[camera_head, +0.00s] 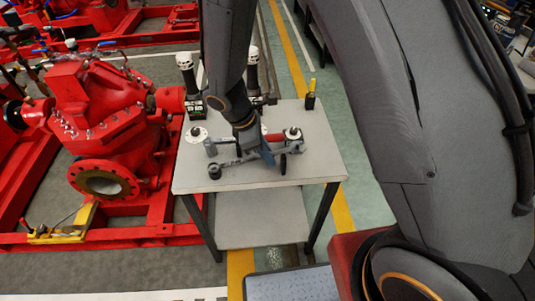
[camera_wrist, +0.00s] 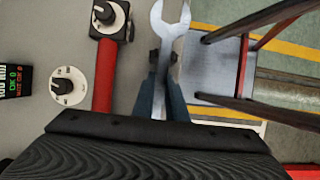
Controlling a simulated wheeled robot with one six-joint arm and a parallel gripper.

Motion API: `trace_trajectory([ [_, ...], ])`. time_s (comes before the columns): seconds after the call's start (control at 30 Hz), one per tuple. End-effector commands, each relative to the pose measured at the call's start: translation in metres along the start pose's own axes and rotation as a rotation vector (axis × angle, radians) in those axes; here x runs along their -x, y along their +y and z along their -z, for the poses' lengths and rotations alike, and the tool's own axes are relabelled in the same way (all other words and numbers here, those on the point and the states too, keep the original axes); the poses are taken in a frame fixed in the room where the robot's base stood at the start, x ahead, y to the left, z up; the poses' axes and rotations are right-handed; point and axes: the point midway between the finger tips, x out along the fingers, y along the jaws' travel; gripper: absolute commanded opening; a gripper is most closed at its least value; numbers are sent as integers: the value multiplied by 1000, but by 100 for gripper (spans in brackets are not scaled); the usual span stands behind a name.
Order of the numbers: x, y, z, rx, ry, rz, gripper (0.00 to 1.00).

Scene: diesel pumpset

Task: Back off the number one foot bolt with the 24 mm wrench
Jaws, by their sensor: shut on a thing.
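My gripper (camera_head: 266,152) is over the grey table in the head view. In the wrist view its two fingers (camera_wrist: 161,92) are shut on the shaft of a grey wrench (camera_wrist: 168,22), whose open-ended jaw points away from me. The wrench (camera_head: 232,162) also shows in the head view, close over the tabletop; I cannot tell if it still touches it. Its size marking cannot be read. The red pump (camera_head: 100,115) stands on a red frame left of the table. I cannot make out which bolt is the number one foot bolt.
The table (camera_head: 240,180) also holds a red-handled tool (camera_wrist: 105,75), a white disc with a black knob (camera_wrist: 68,88), a black display box (camera_wrist: 14,80), and a yellow-and-black item (camera_head: 311,95). Red frame rails (camera_head: 150,232) run beside the table. Floor in front is partly clear.

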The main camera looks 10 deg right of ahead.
Motion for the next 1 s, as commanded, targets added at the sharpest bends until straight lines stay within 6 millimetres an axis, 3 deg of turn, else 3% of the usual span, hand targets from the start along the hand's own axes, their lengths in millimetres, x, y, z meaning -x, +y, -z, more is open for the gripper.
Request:
trace_trajectory([
  [1.0, -7, 0, 3, 0, 0, 0, 0],
])
